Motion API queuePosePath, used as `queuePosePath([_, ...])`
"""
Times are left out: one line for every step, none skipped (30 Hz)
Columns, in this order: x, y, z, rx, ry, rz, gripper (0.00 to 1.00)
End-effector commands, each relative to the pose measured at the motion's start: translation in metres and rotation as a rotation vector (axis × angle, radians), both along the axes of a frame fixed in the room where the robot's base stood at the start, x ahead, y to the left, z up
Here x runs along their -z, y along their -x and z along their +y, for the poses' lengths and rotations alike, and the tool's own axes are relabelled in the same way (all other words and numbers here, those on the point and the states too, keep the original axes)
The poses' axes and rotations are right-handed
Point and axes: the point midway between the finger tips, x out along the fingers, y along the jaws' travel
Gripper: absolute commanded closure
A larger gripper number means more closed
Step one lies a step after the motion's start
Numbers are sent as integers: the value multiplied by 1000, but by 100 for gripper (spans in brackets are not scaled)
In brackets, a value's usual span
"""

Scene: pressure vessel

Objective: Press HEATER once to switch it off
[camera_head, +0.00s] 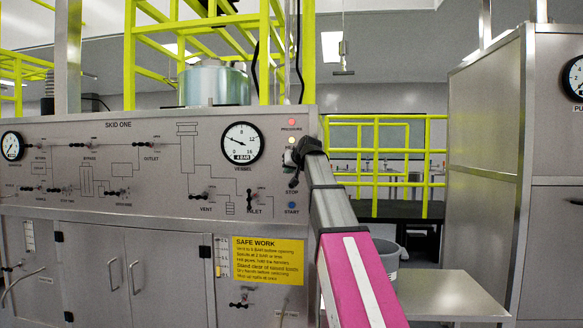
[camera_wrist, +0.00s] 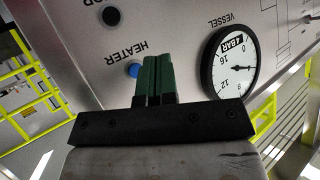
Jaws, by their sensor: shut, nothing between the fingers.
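The HEATER label (camera_wrist: 127,54) is on the steel panel in the wrist view. A round blue button (camera_wrist: 134,71) sits beside it, partly hidden behind my fingers. My gripper (camera_wrist: 153,62) is shut and empty, its green fingers side by side close to the blue button. I cannot tell whether they touch it. In the head view my gripper (camera_head: 291,158) is at the right side of the SKID ONE panel (camera_head: 90,150), below the red PRESSURE light (camera_head: 292,122) and a pale yellow light (camera_head: 292,140). There my gripper hides the HEATER button.
The VESSEL gauge (camera_head: 241,143) is to the left. Several valve handles stick out lower on the panel. A grey bench (camera_head: 450,293) stands at right.

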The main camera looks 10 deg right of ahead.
Motion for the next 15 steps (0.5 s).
queuePosePath([-1, -8, -2, 0, -1, 0, 100])
queuePosePath([-1, -12, -3, 0, -1, 1, 100])
queuePosePath([-1, -17, -5, 1, 0, 1, 100])
queuePosePath([-1, -21, -6, 0, -1, 1, 100])
queuePosePath([-1, -24, -7, 0, -1, 1, 100])
queuePosePath([-1, -29, -9, 0, -1, 1, 100])
queuePosePath([-1, -33, -10, 0, -1, 1, 100])
queuePosePath([-1, -36, -11, -1, -1, 1, 100])
queuePosePath([-1, -41, -13, -1, 0, 1, 100])
queuePosePath([-1, -45, -14, -1, 0, 1, 100])
queuePosePath([-1, -48, -15, -1, 0, 1, 100])
queuePosePath([-1, -52, -16, -1, 0, 1, 100])
queuePosePath([-1, -54, -17, -1, 0, 1, 100])
queuePosePath([-1, -57, -17, -1, 0, 1, 100])
queuePosePath([-1, -59, -18, -1, 0, 1, 100])
